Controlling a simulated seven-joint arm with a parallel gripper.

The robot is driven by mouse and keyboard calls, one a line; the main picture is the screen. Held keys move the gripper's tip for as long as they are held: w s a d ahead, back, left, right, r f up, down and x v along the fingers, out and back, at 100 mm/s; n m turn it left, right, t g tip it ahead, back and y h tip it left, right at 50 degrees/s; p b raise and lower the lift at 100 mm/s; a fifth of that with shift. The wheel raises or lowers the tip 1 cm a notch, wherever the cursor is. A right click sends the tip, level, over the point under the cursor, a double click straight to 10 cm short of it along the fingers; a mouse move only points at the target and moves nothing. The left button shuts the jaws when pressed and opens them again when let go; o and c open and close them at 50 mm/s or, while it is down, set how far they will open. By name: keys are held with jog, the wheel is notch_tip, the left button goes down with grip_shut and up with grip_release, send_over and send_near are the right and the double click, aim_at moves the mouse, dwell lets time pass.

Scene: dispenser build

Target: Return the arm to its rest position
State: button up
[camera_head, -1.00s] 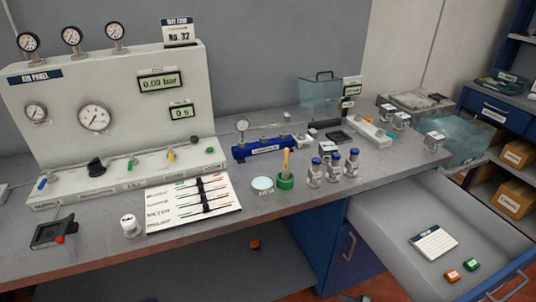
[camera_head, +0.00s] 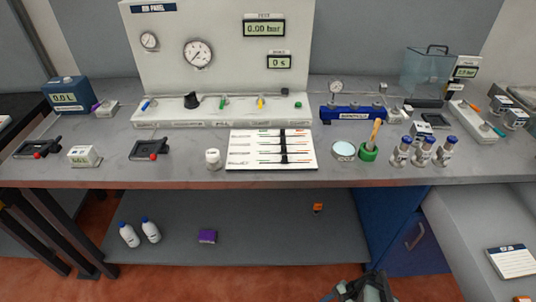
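The top of my gripper or wrist (camera_head: 362,289) shows at the bottom edge, right of centre, low in front of the bench and below its lower shelf. Most of it is cut off by the frame. I cannot make out the fingertips, so its opening and anything between the fingers are hidden. The rest of my arm is out of view. It appears apart from the bench (camera_head: 110,178).
The air panel (camera_head: 222,75), blue manifold (camera_head: 353,113) and several blue-capped vials (camera_head: 423,152) stand on the bench.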

jog(key=s+a+r+n+g+h, duration=0.3)
jog(key=s+a+n+h, duration=0.3)
jog(key=s+n+h, duration=0.3)
jog(key=shift+s+a+r+n+g, duration=0.3)
jog(key=shift+s+n+g, duration=0.25)
jog(key=shift+g, duration=0.35)
